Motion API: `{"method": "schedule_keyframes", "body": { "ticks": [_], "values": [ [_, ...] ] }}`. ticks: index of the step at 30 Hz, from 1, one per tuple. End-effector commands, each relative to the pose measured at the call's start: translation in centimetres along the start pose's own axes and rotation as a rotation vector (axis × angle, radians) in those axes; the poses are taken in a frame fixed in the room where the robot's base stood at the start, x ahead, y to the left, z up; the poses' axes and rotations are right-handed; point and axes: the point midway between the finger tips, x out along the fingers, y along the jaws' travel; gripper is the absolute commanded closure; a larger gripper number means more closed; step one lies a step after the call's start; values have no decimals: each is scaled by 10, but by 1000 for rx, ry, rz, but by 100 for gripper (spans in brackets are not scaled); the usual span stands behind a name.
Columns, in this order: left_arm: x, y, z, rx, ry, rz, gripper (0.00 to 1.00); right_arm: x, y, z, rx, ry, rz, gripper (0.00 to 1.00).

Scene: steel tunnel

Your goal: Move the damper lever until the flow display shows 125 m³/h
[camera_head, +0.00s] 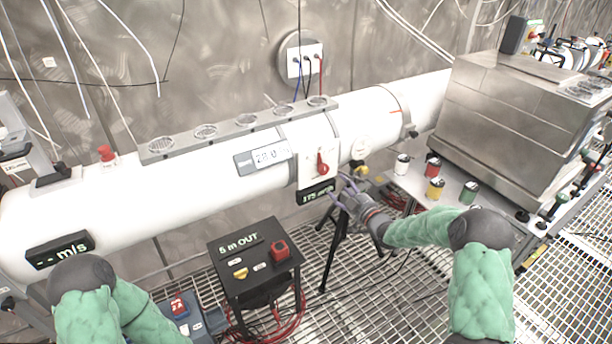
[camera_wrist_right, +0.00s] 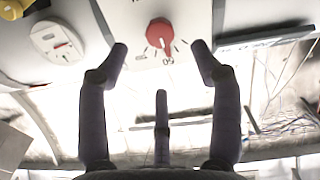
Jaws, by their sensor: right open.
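The red damper lever (camera_head: 322,163) sits on a white plate on the front of the large white pipe. In the right wrist view the red lever (camera_wrist_right: 160,34) is near the top, with dial marks around it. The black flow display (camera_head: 317,194) hangs just below the plate; its small green text seems to read 175. My right gripper (camera_head: 342,191) is open just right of the display, below the lever. In the right wrist view my right gripper (camera_wrist_right: 160,50) has its fingers spread on either side of the lever, apart from it. My left gripper is out of view.
A black box (camera_head: 255,255) labelled 5 m OUT stands below the pipe. Another black display (camera_head: 60,250) marked m/s is at the pipe's left end. Several small cans, including a yellow one (camera_head: 435,190), stand on the right bench beside a steel cabinet (camera_head: 520,115).

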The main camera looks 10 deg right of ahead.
Motion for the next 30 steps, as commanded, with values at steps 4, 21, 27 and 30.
{"method": "schedule_keyframes", "body": {
  "ticks": [4, 21, 27, 30],
  "values": [
    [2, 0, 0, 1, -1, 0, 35, 7, 5, -6, -22, 20, 0, 35],
    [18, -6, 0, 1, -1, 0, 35, 95, 3, -6, -19, 18, 0, 35],
    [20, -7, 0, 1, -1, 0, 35, 107, 4, -7, -19, 17, 1, 35],
    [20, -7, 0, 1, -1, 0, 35, 109, 4, -7, -18, 16, 0, 35]
  ]
}}
